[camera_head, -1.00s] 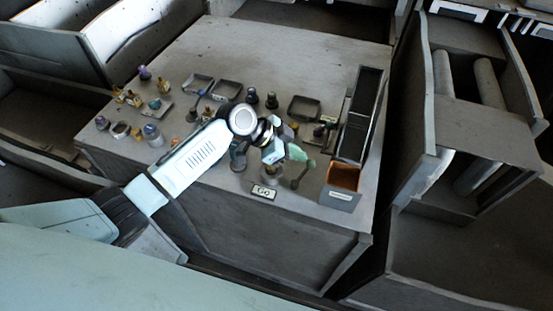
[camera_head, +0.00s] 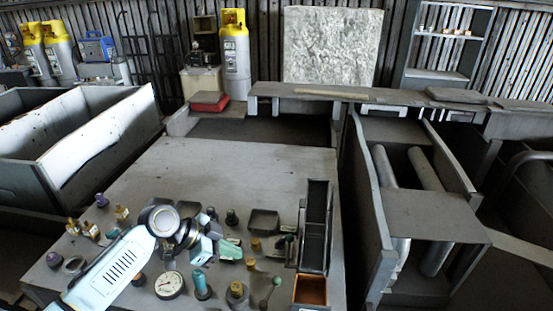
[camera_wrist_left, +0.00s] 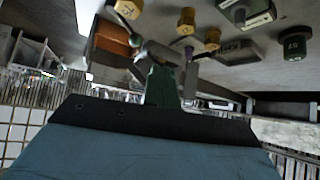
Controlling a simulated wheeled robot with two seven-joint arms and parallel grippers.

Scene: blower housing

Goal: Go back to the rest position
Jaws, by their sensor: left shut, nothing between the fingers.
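My left arm comes in from the lower left in the head view. In the left wrist view the shut green fingers (camera_wrist_left: 163,82) show in front of the bench top, which appears upside down. My right gripper is not in view.
A white dial gauge (camera_head: 170,285), a teal-topped part (camera_head: 201,283) and a yellow-topped part (camera_head: 236,291) stand near the arm. A dark upright rack (camera_head: 316,225) and an orange-lined bin (camera_head: 311,291) are at the right. The far bench top is clear.

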